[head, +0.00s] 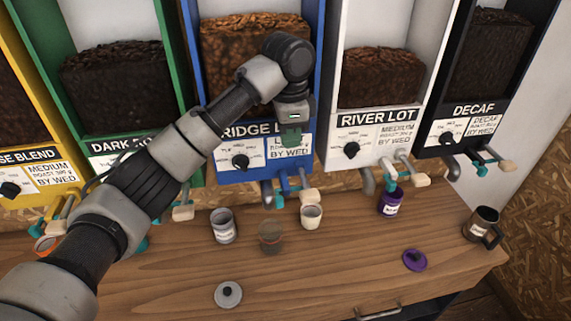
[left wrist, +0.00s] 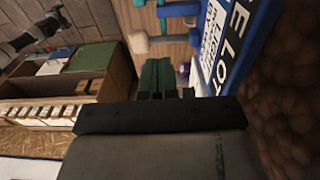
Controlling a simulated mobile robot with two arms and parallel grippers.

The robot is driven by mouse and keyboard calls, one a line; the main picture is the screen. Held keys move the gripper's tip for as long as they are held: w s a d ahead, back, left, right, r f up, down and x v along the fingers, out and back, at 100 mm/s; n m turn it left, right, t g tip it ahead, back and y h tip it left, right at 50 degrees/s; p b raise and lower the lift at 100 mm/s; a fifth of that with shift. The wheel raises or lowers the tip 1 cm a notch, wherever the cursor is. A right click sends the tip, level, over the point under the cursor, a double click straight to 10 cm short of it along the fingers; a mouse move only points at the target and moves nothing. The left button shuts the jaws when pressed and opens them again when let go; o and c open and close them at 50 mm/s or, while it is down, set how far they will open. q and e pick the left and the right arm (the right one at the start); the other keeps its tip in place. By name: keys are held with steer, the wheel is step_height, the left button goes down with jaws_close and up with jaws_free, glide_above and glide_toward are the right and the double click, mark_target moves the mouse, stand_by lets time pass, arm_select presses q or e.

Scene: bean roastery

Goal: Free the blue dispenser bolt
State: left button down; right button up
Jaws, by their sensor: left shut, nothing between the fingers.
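The blue dispenser (head: 222,175) labelled RIDGE LOT stands in the middle of the row, holding brown beans. Under its front hang a grey spout (head: 268,193), a small teal bolt-like part (head: 303,178) and a lever with a cream knob (head: 309,195). How the bolt sits is too small to tell. My left gripper (head: 291,141), with green fingers, is shut and empty in front of the label, above the lever and apart from it. In the left wrist view its fingers (left wrist: 157,72) point toward the cream knob (left wrist: 138,42) and blue parts. My right gripper is out of view.
Green, white and black dispensers (head: 490,100) flank it. On the wooden counter (head: 340,270) below stand a grey cup (head: 223,226), a brown cup (head: 271,237), a cream cup (head: 311,216), a purple canister (head: 390,202) and a dark mug (head: 482,226). Two lids lie in front.

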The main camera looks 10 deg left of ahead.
arm_select(q)
step_height(320, 180, down, 12)
steer(key=s+a+p, duration=0.1)
steer(key=a+p, duration=0.1)
steer(key=shift+s+p, duration=0.3)
steer(key=shift+p, duration=0.1)
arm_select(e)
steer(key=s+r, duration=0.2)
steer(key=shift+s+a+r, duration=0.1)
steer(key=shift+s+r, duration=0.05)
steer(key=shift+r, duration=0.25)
arm_select(q)
steer(key=shift+w+d, duration=0.1)
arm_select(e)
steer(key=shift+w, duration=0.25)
